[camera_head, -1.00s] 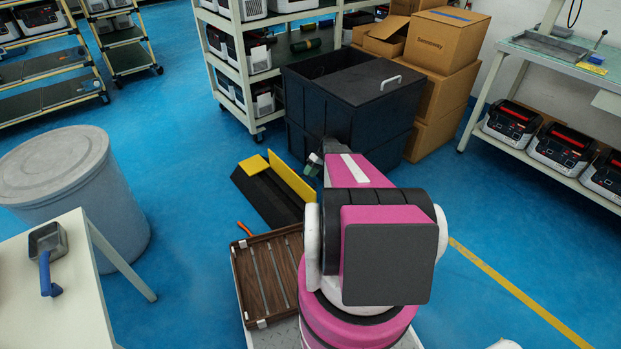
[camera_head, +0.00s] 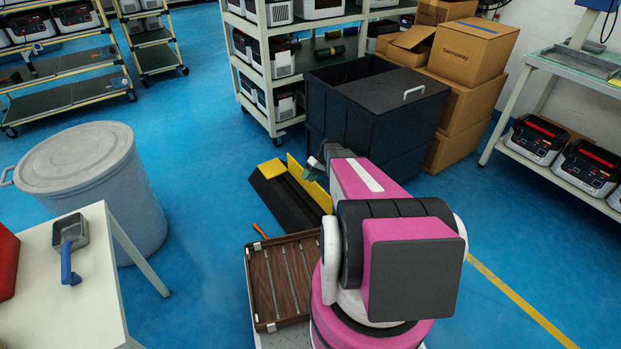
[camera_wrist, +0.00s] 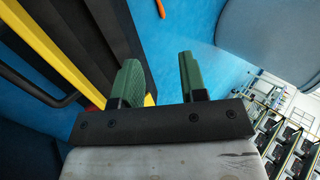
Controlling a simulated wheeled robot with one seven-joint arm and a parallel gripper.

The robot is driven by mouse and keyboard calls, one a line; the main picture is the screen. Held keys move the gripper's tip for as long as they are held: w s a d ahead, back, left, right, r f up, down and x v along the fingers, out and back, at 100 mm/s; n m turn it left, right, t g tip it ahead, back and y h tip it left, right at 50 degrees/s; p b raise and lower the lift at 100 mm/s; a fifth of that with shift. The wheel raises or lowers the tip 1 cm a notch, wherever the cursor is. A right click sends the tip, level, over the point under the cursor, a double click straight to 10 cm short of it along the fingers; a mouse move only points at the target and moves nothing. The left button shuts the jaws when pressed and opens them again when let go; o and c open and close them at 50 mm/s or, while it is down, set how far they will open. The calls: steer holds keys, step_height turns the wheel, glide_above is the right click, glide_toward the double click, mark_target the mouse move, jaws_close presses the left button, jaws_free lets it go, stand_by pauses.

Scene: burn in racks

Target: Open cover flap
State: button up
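A dark bin (camera_head: 330,112) stands past my arm in the head view. A flat dark cover flap (camera_head: 385,88) with a white handle (camera_head: 414,92) lies over its right part, and the left part of the top looks open. My gripper (camera_head: 314,168) is small and partly hidden by my arm in the head view, low in front of the bin, near a yellow-edged black ramp-like piece. In the wrist view, its two green fingers (camera_wrist: 157,82) are apart with nothing between them. The flap cannot be made out in the wrist view.
The black piece with yellow plates (camera_head: 290,185) lies on the floor before the bin. A grey barrel (camera_head: 95,185) and a white table (camera_head: 90,285) with a scoop (camera_head: 70,240) stand left. Cardboard boxes (camera_head: 465,60) are right of the bin, a shelf rack (camera_head: 262,75) behind.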

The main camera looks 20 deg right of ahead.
steer(key=shift+d, duration=0.1)
steer(key=w+d+t+h, duration=0.2)
steer(key=d+h, duration=0.4)
steer(key=d, duration=0.7)
steer(key=f, duration=0.3)
steer(key=a+f, duration=0.1)
steer(key=f, duration=0.2)
steer(key=a+f, duration=0.1)
steer(key=f, duration=0.2)
steer(key=shift+s+f, duration=0.25)
steer(key=shift+f, duration=0.05)
jaws_close()
